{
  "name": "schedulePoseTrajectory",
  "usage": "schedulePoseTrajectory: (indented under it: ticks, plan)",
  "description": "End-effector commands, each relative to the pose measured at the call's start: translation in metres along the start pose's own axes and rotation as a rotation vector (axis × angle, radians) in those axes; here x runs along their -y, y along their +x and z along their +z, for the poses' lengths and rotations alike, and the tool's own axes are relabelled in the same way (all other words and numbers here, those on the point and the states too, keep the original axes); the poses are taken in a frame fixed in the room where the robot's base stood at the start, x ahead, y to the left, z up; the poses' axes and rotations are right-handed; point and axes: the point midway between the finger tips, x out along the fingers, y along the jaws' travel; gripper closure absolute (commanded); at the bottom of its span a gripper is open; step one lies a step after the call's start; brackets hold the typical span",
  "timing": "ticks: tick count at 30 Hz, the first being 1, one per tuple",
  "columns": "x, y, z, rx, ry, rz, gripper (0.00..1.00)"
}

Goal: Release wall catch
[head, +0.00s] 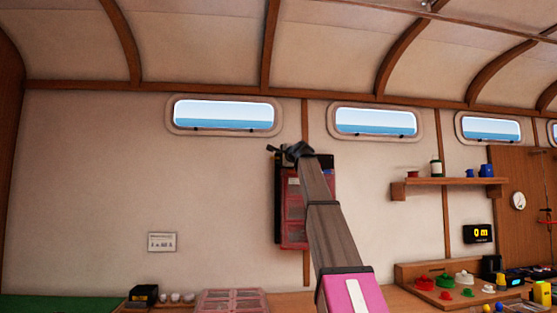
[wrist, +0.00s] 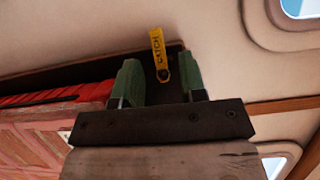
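Nothing is clearly gripped, and I cannot tell whether a finger touches the catch. In the head view my gripper (head: 296,150) is at the top of a red-framed wall case (head: 292,225) on a dark back. My arm hides part of this case, and the catch cannot be made out there.
Small windows (head: 222,115) run along the wall above. A wooden shelf (head: 450,181) with small items is right of the case. Below, a counter holds a pink compartment tray (head: 231,301) and several coloured parts. The wall left of the case is mostly bare, with a small notice (head: 162,242).

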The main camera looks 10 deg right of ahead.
Motion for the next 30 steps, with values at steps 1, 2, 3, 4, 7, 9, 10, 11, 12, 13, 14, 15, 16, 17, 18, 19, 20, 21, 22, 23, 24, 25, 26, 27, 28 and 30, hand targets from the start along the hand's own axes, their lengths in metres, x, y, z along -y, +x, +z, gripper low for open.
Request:
schedulePoseTrajectory:
  ticks: [1,2,3,4,7,9,10,11,12,13,14,15,16,17,18,19,20,21,22,23,24,25,26,27,28,30]
  plan:
    - [-0.001,-0.010,0.001,-0.001,0.000,-0.001,0.62]
    - [-0.002,-0.015,0.001,-0.001,0.000,-0.001,0.62]
    - [-0.001,-0.022,0.001,-0.001,-0.001,-0.001,0.62]
    - [-0.001,-0.028,0.001,-0.001,-0.001,-0.001,0.62]
    - [-0.002,-0.047,0.001,-0.002,-0.001,-0.001,0.62]
    - [-0.002,-0.060,0.001,-0.002,0.000,-0.001,0.62]
    - [-0.002,-0.066,0.001,-0.001,0.000,0.000,0.62]
    - [-0.002,-0.071,0.001,-0.001,0.000,0.000,0.62]
    - [-0.002,-0.077,0.001,-0.001,0.000,-0.001,0.62]
    - [-0.001,-0.081,0.000,-0.001,0.000,-0.001,0.62]
    - [-0.001,-0.084,0.000,-0.001,0.000,-0.001,0.62]
    - [-0.001,-0.087,0.000,-0.001,0.001,-0.001,0.62]
    - [-0.001,-0.089,0.000,-0.001,0.001,-0.001,0.62]
    - [-0.001,-0.090,0.000,-0.001,0.001,-0.001,0.62]
    - [-0.001,-0.091,0.000,-0.001,0.001,0.000,0.62]
    - [0.000,-0.091,0.000,0.000,0.001,0.000,0.62]
    - [0.000,-0.091,0.000,0.000,0.001,0.000,0.62]
    - [0.000,-0.091,0.000,0.000,0.001,0.000,0.62]
    - [0.000,-0.091,0.000,0.000,0.001,0.000,0.62]
    - [0.000,-0.091,0.000,0.000,0.001,0.000,0.62]
    - [0.000,-0.091,0.000,0.000,0.001,0.000,0.62]
    - [0.000,-0.091,0.000,0.000,0.001,0.000,0.62]
    - [0.000,-0.091,0.000,0.000,0.001,0.000,0.62]
    - [0.000,-0.091,0.000,0.000,0.001,0.000,0.62]
    - [0.000,-0.091,0.000,0.000,0.001,0.000,0.62]
    - [0.000,-0.091,0.000,0.000,0.001,0.000,0.62]
